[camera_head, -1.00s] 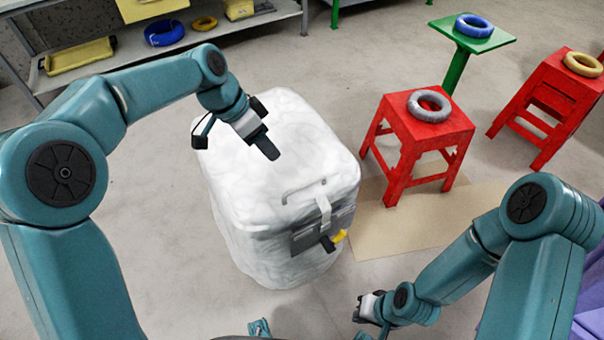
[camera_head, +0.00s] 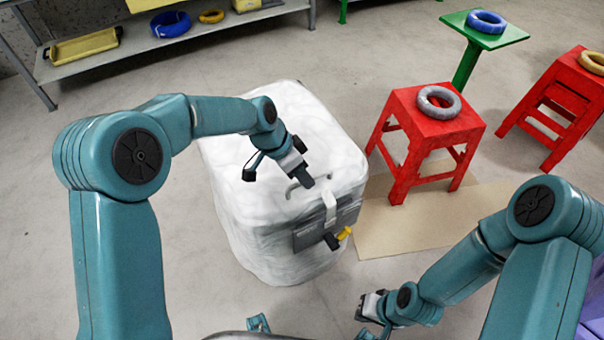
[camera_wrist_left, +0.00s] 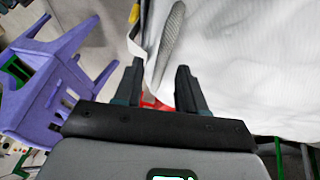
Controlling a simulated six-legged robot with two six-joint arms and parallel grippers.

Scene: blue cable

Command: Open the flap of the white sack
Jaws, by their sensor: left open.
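The white sack (camera_head: 235,205) stands upright on the floor at the middle of the head view, and its top flap (camera_head: 230,150) lies closed. A grey handle (camera_head: 291,191) sits near the flap's front edge, and a pale strap (camera_head: 329,207) runs down over the front. My left gripper (camera_head: 305,182) is open, just above the handle. In the left wrist view its fingers (camera_wrist_left: 158,84) stand apart, with the handle (camera_wrist_left: 172,35) ahead and white cloth beside it. Contact cannot be told. My right gripper (camera_head: 367,306) is low, in front of the sack, apart from it; its jaws are unclear.
A red stool (camera_head: 432,118) with a grey cable coil (camera_head: 439,102) stands right of the sack. A green stand (camera_head: 484,40) and another red stool are behind it. A shelf (camera_head: 120,60) is at the back left. Floor left of the sack is clear.

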